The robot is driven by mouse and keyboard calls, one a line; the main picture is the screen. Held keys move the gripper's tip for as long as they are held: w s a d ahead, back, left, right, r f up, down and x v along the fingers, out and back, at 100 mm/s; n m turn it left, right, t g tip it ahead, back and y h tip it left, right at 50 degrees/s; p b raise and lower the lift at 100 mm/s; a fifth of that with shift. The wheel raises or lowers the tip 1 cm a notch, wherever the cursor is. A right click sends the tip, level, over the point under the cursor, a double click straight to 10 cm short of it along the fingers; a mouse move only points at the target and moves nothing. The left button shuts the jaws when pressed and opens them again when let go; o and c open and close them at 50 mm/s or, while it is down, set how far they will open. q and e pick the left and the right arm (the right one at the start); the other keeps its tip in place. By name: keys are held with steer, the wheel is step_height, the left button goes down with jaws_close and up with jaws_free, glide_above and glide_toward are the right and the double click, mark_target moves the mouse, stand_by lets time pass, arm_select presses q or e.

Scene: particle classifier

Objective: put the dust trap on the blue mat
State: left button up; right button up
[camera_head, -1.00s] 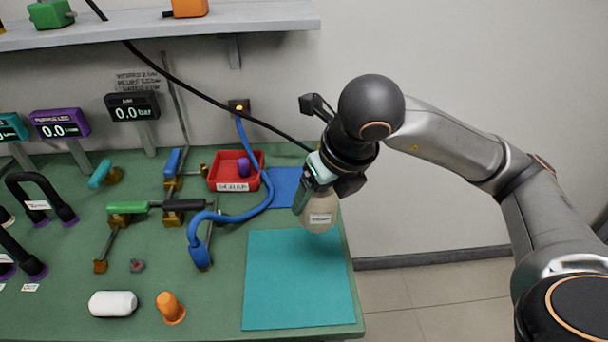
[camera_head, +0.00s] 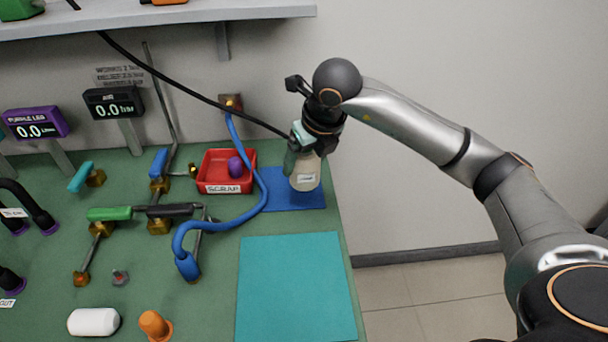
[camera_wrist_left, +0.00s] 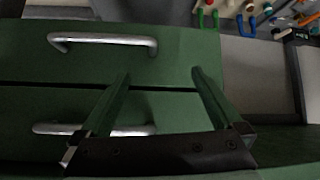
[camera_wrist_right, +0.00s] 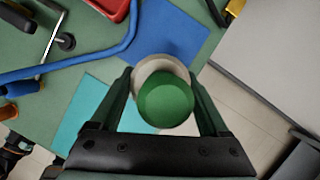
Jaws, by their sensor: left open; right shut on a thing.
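The dust trap (camera_head: 306,176) is a beige jar with a label and, in the right wrist view, a green top (camera_wrist_right: 166,99). My right gripper (camera_head: 297,160) is shut on it and holds it upright over the blue mat (camera_head: 283,200). I cannot tell whether its base touches the mat. The blue mat also shows in the right wrist view (camera_wrist_right: 170,32), beyond the jar. My left gripper (camera_wrist_left: 160,85) is open and empty, in front of green drawers with metal handles.
A red scrap tray (camera_head: 226,186) with a purple piece stands just left of the blue mat. A blue hose (camera_head: 262,197) curves along the mat's left side. A teal mat (camera_head: 296,290) lies nearer, bare. The table's right edge is close to both mats.

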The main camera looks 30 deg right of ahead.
mark_target(304, 165)
steer(key=w+f, duration=0.1)
steer(key=w+d+f, duration=0.1)
steer(key=f, duration=0.2)
steer(key=shift+w+d, duration=0.25)
steer(key=shift+w, duration=0.15)
steer(key=shift+w+d+f, duration=0.1)
steer(key=shift+w+f, duration=0.05)
steer(key=shift+f, duration=1.45)
steer(key=shift+f, duration=0.2)
steer(key=o, duration=1.3)
steer(key=shift+c, duration=0.2)
steer(key=shift+o, duration=1.3)
steer(key=shift+r, duration=0.15)
